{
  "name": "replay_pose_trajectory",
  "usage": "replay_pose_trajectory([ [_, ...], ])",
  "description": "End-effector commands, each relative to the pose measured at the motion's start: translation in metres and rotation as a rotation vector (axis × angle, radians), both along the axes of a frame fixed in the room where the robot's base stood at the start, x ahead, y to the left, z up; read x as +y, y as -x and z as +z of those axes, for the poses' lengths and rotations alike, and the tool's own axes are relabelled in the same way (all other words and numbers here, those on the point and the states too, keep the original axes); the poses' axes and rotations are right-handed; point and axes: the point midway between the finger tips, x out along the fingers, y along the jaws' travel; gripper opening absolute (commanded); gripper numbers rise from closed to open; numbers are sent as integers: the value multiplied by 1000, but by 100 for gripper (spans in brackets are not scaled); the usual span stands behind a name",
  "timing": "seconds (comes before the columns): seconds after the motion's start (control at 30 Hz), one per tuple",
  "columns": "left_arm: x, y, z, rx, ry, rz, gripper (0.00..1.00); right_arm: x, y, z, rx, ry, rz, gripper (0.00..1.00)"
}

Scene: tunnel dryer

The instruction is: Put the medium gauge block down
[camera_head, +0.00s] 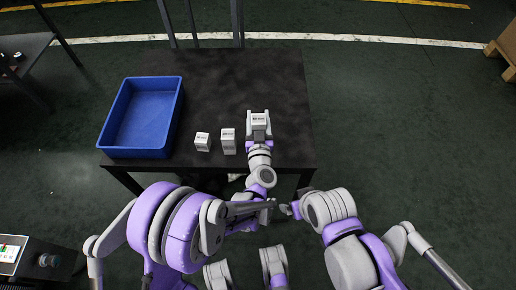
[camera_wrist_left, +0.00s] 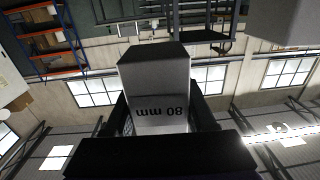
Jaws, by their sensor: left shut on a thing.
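The medium gauge block (camera_head: 259,119) is a pale block with dark print, held by my left gripper (camera_head: 259,128) at the right part of the black table. In the left wrist view the held block (camera_wrist_left: 158,85) reads "80 mm" upside down between the dark fingers. My left gripper is shut on it. Whether its bottom touches the table is hidden. Two other pale blocks stand to its left: a shorter one (camera_head: 202,142) and a taller one (camera_head: 228,141). My right gripper cannot be made out.
A blue open bin (camera_head: 106,132) stands empty on the left of the black table (camera_head: 230,75). The table behind the blocks is clear. A dark table (camera_head: 30,42) is at the far left, and a wooden pallet (camera_head: 508,42) at the right edge.

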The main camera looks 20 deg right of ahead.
Motion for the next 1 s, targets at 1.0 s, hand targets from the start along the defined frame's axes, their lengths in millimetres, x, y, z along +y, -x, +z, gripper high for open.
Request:
replay_pose_trajectory([
  [1.0, 1, 0, -96, -1, -1, 1, 0, 0, -3, -31, 10, 0, 0, 86],
])
